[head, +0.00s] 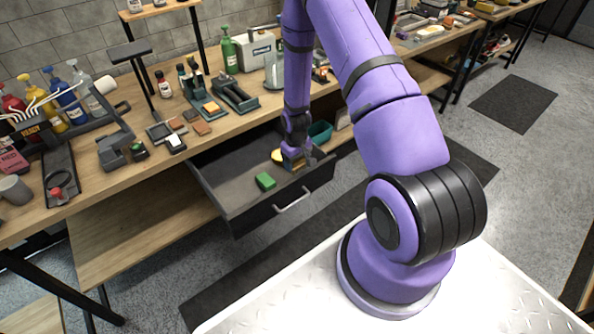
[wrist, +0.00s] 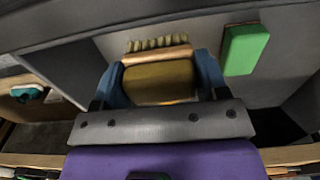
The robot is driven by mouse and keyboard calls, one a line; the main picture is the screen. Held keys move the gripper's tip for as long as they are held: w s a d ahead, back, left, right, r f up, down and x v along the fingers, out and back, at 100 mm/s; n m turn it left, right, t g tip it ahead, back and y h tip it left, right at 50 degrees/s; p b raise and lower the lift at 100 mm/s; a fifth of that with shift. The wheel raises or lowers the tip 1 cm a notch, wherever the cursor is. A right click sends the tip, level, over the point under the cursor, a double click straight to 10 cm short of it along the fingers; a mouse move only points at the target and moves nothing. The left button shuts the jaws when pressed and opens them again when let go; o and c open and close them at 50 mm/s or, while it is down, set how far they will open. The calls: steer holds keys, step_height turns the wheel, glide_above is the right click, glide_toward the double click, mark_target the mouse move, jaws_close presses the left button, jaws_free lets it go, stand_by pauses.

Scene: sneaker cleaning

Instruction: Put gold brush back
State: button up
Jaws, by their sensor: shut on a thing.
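My gripper (wrist: 158,84) is shut on the gold brush (wrist: 158,76), with a blue finger on each side of its gold-brown body. The brush's pale bristles (wrist: 157,44) show at the far side in the wrist view. In the head view my gripper (head: 297,162) is inside the open drawer (head: 225,180), toward its right end. The brush is mostly hidden there behind the gripper. I cannot tell whether the brush touches the drawer floor.
A green block (head: 265,181) lies in the drawer left of my gripper; it also shows in the wrist view (wrist: 245,50). The drawer front with its handle (head: 293,202) stands out from the workbench (head: 215,135). The drawer's left part is bare. Bottles and tools crowd the bench top.

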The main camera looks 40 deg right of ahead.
mark_target(296, 170)
steer(key=shift+f, duration=2.15)
steer(key=shift+f, duration=0.15)
steer(key=o, duration=0.9)
